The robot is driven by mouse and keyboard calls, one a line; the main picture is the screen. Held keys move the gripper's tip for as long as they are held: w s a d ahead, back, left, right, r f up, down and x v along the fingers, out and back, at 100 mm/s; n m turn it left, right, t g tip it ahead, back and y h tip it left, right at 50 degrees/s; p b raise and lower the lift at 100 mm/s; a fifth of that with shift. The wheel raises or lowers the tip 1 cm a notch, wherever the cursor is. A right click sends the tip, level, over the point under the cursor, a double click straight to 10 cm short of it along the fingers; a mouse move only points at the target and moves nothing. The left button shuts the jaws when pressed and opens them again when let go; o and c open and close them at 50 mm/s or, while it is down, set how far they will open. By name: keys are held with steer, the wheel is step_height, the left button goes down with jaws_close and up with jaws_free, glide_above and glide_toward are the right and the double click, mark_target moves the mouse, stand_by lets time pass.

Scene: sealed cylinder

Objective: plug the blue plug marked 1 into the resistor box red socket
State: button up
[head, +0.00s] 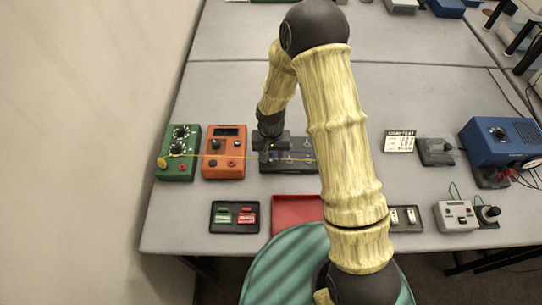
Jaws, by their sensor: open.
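My gripper (271,144) is at the dark block (298,166) in the middle of the bench, over its left end, and counts as open; its fingertips are too small and dark to make out. A green box with two dials (179,150), which may be the resistor box, stands at the far left. A yellow plug or knob (162,163) is at its left edge, and a yellow cable (228,156) runs from there to the dark block. I cannot make out the blue plug marked 1 or a red socket; my arm and gripper hide part of the block.
An orange meter (223,152) stands between the green box and the dark block. A black tray (252,217) and a red tray (296,210) lie in front. A blue power unit (500,143) and a grey switch box (455,215) are at right.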

mark_target(271, 153)
stand_by(0.5)
jaws_close()
steer(key=shift+r, duration=0.1)
steer(key=shift+r+p, duration=2)
steer(key=shift+r, duration=0.95)
steer(key=shift+f, duration=0.1)
